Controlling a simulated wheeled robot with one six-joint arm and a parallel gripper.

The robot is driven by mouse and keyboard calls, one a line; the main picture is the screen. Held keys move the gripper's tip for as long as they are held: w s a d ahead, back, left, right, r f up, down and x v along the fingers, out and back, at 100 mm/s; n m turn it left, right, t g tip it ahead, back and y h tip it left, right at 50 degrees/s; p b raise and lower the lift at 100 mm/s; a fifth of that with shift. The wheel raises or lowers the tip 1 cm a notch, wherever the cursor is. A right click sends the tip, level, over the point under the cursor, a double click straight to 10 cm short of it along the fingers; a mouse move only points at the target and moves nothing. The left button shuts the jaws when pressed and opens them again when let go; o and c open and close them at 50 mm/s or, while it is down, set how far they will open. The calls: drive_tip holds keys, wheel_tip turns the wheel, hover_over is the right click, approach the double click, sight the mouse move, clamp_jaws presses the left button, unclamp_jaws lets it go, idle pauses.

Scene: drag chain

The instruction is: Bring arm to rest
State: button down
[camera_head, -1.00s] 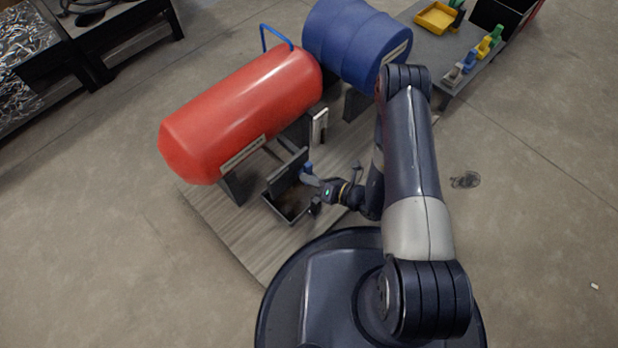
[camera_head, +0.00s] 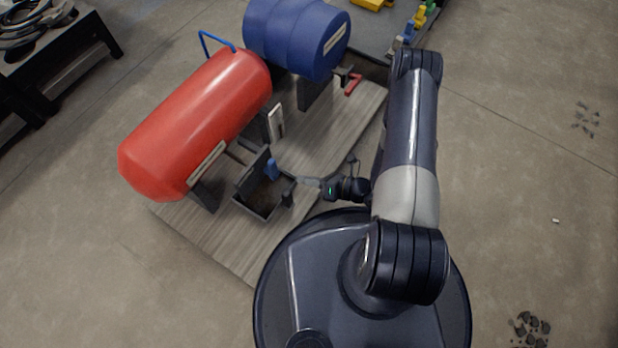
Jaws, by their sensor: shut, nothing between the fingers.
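My gripper (camera_head: 308,182) is at the end of my arm, left of the wrist, just right of a small dark open-topped box (camera_head: 262,194). Its fingers are small and thin in this view, and I see nothing held in them. My arm is bent, with the upper links rising above my round dark base and the wrist low over the board. A blue piece (camera_head: 272,169) stands at the box's raised back edge, apart from the gripper.
A red tank (camera_head: 195,125) and a blue drum (camera_head: 297,38) stand on a wooden board (camera_head: 335,130). A red-handled part (camera_head: 353,84) lies near the drum. A grey table (camera_head: 385,30) is behind. A black rack (camera_head: 60,60) stands at far left.

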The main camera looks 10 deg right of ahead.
drive_tip(key=shift+s+d, duration=0.25)
drive_tip(key=shift+w+a, duration=0.1)
idle(0.6)
